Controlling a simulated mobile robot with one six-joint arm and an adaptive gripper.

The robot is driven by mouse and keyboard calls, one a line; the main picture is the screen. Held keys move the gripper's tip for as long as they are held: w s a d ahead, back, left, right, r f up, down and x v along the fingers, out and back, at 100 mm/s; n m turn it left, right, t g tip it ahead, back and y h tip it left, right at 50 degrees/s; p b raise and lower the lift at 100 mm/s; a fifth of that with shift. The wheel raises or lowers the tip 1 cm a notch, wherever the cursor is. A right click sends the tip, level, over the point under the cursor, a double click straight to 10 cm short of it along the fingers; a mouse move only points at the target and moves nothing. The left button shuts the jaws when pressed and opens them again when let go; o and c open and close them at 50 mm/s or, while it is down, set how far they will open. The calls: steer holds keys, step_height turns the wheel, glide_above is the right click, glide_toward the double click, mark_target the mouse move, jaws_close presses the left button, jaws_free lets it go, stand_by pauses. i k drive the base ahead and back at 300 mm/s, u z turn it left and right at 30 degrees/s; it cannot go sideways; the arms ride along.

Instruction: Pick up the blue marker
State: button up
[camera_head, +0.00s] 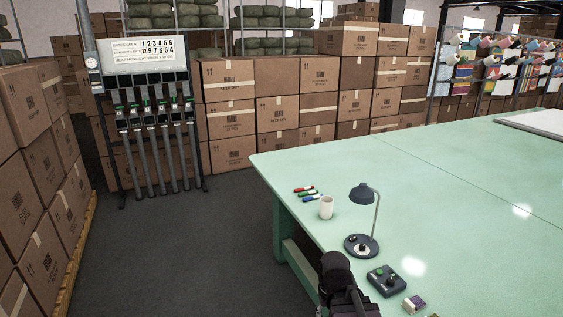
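The blue marker (312,198) lies on the pale green table (440,200) near its left edge. It is the nearest of a small group, with a green marker (307,193) and a red marker (302,189) just behind it. A white mug (326,208) stands close in front and to the right of the blue marker. A black part of my arm, apparently with my gripper (337,265), shows at the bottom, by the table's left edge. It is well apart from the markers. Its fingers cannot be made out.
A dark desk lamp (362,193) stands in front of the mug. A dark control box (387,281) and a small purple-and-white item (414,303) lie nearer. Stacked cartons (225,122) line the back and left. The table's middle is clear.

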mark_target(305, 199)
steer(key=k, duration=0.65)
steer(key=u, duration=0.3)
steer(key=i, duration=1.8)
steer(key=z, duration=0.65)
